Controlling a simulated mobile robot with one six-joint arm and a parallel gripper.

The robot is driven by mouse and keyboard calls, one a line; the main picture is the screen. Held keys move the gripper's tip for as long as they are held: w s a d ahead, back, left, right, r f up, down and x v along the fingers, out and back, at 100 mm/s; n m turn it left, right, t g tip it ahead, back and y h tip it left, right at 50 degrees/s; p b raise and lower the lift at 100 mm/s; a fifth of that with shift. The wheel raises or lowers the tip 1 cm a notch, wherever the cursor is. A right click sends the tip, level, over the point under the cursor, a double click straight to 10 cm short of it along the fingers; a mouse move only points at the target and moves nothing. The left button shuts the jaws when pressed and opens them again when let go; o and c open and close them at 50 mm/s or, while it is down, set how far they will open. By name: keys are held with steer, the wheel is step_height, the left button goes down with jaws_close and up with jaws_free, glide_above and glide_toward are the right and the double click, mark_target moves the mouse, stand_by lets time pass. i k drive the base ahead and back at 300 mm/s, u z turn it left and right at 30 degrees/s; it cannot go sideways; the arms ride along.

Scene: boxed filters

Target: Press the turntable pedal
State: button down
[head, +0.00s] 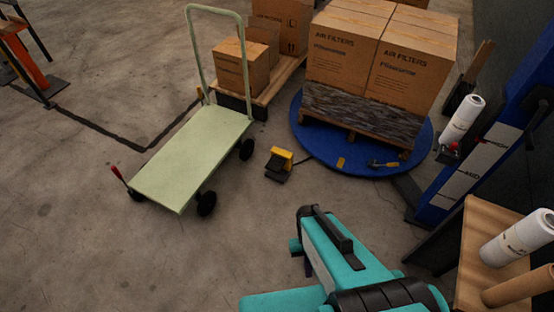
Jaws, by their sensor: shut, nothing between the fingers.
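The turntable pedal (281,160) sits on the concrete floor near the middle of the head view. It has a yellow hood and a dark foot plate, and a thin dark cable runs from it toward the turntable. The round blue turntable (314,145) stands to its right and behind it. My teal arm (335,250) reaches up from the bottom of the view, nearer to me than the pedal and apart from it in the picture. My gripper cannot be made out; the arm appears to hide it. Nothing covers the pedal.
A pale green platform cart (190,155) stands left of the pedal. Wrapped air filter boxes (345,50) rest on a pallet on the turntable. A blue wrapper mast (495,130) and a wooden bench (480,245) stand at right. Floor in front of the pedal is clear.

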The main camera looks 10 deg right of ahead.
mark_target(275, 164)
steer(key=i, duration=0.55)
steer(key=u, duration=0.05)
steer(key=k, duration=1.35)
steer(key=u, duration=0.35)
steer(key=i, duration=0.5)
steer(key=u, duration=0.55)
steer(key=i, duration=1.55)
steer(key=z, duration=0.15)
